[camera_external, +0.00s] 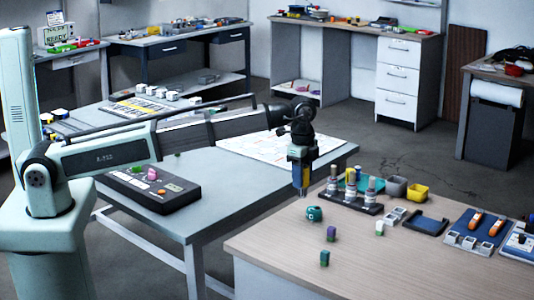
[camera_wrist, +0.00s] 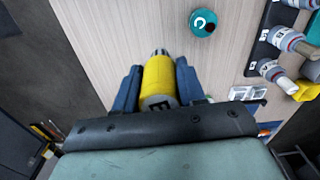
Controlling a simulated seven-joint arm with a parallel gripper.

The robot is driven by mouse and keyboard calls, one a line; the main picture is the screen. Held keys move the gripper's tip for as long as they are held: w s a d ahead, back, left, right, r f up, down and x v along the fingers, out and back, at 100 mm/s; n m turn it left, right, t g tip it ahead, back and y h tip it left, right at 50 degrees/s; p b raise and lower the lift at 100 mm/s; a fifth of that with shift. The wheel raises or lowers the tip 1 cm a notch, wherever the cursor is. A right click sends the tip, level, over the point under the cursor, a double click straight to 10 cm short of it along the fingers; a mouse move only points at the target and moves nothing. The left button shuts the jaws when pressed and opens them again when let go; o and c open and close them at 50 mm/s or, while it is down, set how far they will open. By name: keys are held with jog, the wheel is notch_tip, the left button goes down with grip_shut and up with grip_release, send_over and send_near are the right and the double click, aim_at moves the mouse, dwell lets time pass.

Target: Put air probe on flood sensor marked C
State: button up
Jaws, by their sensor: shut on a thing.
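My gripper (camera_external: 300,188) points down above the wooden table, near its left edge. In the wrist view my gripper (camera_wrist: 159,70) has its blue fingers shut on a yellow cylinder (camera_wrist: 158,80), which I take for the air probe. It has a dark marking, partly hidden and hard to read, and a grey tip pointing away from the wrist. The flood sensor marked C (camera_external: 314,214) is a small teal round body on the table, just below and right of my gripper. It also shows in the wrist view (camera_wrist: 203,22), ahead and right of the held cylinder, apart from it.
A black rack (camera_external: 350,202) with several grey-white cylinders stands right of the sensor. A grey box (camera_external: 396,187), a yellow box (camera_external: 417,192) and a blue tray (camera_external: 426,223) lie beyond. Purple (camera_external: 331,234) and green (camera_external: 325,258) blocks stand in front; the table's front is clear.

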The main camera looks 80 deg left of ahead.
jog(key=w+a+r, duration=0.2)
jog(key=w+a, duration=0.2)
jog(key=a, duration=0.3)
jog(key=m, duration=0.3)
send_over(314, 209)
jog(key=shift+f, duration=4.8)
jog(key=shift+f, duration=0.1)
jog(key=o, duration=1.1)
notch_tip(314, 209, up, 12)
jog(key=shift+r, duration=0.1)
